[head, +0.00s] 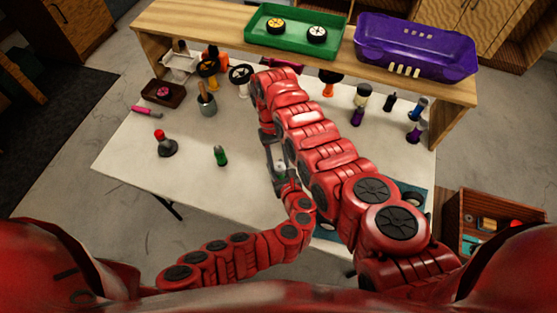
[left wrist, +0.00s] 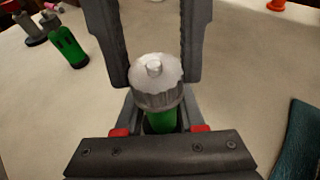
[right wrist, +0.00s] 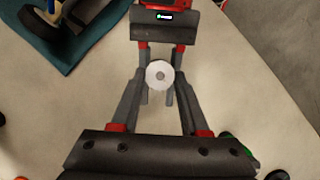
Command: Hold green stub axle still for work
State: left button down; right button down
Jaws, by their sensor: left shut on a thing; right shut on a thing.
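My left gripper (head: 281,175) is shut on a green stub axle (left wrist: 160,122), held upright above the table. The axle's lower part is hidden by the gripper. A grey ribbed part with a white top (left wrist: 156,80) sits on its upper end; from above its round white face shows in the right wrist view (right wrist: 159,75). My right gripper (head: 270,142) faces the left one. It is shut on this white-topped part, its fingers on either side.
A red-topped grey part (head: 164,143), a grey pot (head: 207,104) and several small parts stand on the white table (head: 130,172). A green tray (head: 283,40) and purple tray (head: 392,60) sit on the back shelf. The front left of the table is clear.

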aim_at(279, 163)
pick_arm(q)
jog(key=shift+d, duration=0.1)
dwell(0.3)
pick_arm(e)
jog(key=c, duration=0.7)
grip_release()
jog(key=shift+r, duration=0.15)
notch_tip(279, 163, up, 8)
jog(key=shift+w+r, duration=0.1)
jog(key=shift+r, duration=0.75)
pick_arm(q)
jog(key=shift+c, duration=2.2)
grip_release()
